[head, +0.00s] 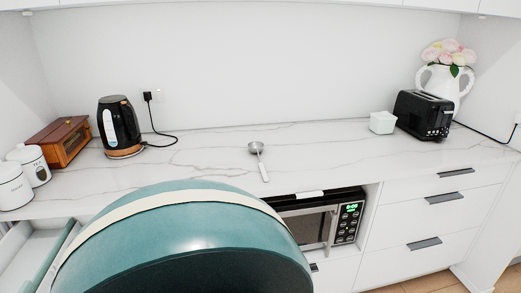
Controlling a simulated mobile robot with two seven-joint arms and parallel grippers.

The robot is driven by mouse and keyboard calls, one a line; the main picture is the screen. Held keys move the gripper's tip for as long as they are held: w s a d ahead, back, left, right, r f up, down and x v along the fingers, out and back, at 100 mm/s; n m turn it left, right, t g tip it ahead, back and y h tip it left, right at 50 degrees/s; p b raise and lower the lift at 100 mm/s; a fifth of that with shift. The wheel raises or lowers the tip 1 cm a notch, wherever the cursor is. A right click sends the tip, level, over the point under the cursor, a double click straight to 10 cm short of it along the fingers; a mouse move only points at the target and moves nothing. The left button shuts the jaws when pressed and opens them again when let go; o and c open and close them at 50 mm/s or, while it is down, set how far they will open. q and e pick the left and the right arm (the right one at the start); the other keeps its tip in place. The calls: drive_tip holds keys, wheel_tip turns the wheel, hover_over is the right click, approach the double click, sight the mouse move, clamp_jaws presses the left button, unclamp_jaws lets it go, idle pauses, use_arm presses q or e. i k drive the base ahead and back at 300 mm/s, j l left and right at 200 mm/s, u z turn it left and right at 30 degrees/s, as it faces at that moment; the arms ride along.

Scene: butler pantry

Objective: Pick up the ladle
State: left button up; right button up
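The ladle (256,148) is a small metal one with a round bowl and a pale handle. It lies on the white marble countertop (330,150), near the middle of the head view. Its bowl points to the back wall and its handle points toward the front edge of the counter. Nothing touches it. Neither of my grippers shows in this view.
A black kettle (119,127), wooden box (62,140) and white canisters (31,163) stand left. A pale box (382,122), black toaster (424,115) and flower vase (447,81) stand right. The microwave (325,222) is below the counter. A drawer (57,255) is open lower left.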

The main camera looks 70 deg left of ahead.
sight(256, 148)
drive_tip(key=i+j+u, duration=0.15)
drive_tip(key=i+u, duration=0.6)
drive_tip(key=u, duration=0.15)
drive_tip(key=i+l+u, duration=0.1)
drive_tip(key=i+u, duration=0.35)
drive_tip(key=k, duration=0.1)
